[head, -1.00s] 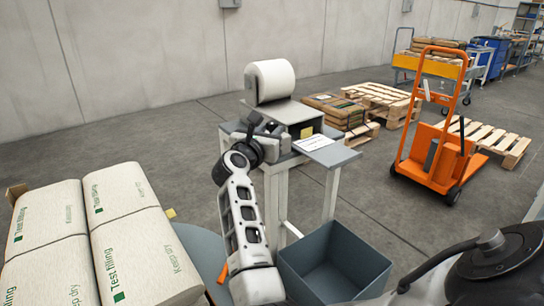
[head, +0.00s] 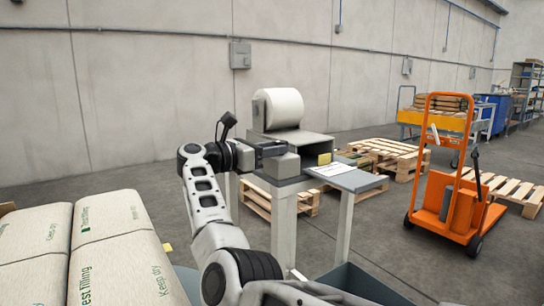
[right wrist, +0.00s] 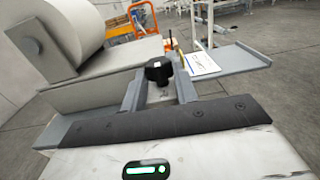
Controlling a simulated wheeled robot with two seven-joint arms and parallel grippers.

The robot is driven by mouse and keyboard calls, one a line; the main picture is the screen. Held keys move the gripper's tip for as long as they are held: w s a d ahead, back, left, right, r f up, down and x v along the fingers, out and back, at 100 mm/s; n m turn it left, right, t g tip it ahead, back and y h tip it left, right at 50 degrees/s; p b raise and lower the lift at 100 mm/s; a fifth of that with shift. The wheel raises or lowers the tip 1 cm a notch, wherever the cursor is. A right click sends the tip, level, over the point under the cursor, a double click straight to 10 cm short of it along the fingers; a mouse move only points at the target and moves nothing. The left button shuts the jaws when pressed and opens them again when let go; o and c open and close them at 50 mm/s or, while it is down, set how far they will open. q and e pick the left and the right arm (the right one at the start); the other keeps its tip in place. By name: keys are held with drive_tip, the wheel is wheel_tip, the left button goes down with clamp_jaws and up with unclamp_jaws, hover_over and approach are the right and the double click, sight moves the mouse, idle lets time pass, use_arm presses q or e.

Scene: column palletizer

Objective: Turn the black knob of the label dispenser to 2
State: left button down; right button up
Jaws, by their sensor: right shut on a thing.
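The label dispenser (head: 310,143) is a grey box with a big white roll (head: 280,108) on top, standing on a light stand. My right gripper (head: 280,160) is at its front left side in the head view. In the right wrist view the black knob (right wrist: 158,69) sits between the fingertips of my right gripper (right wrist: 160,80), which is shut on it. The knob is hidden behind the gripper in the head view. No dial numbers or pointer can be made out, so its setting cannot be told. My left gripper is not in view.
A grey shelf (head: 357,180) with a white sheet (head: 328,169) juts out right of the dispenser. Filled sacks (head: 120,245) lie at the lower left. A grey bin (head: 365,283) is low in front. Wooden pallets (head: 395,155) and an orange trolley (head: 445,205) stand farther right.

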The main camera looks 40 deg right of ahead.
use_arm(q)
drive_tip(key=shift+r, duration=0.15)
use_arm(e)
drive_tip(key=shift+f, duration=0.1)
drive_tip(key=o, duration=0.7)
use_arm(q)
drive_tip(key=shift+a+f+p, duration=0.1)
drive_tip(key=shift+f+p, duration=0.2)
drive_tip(key=shift+p, duration=0.05)
use_arm(e)
drive_tip(key=w+a, duration=0.2)
drive_tip(key=a, duration=0.9)
drive_tip(key=shift+a, duration=0.4)
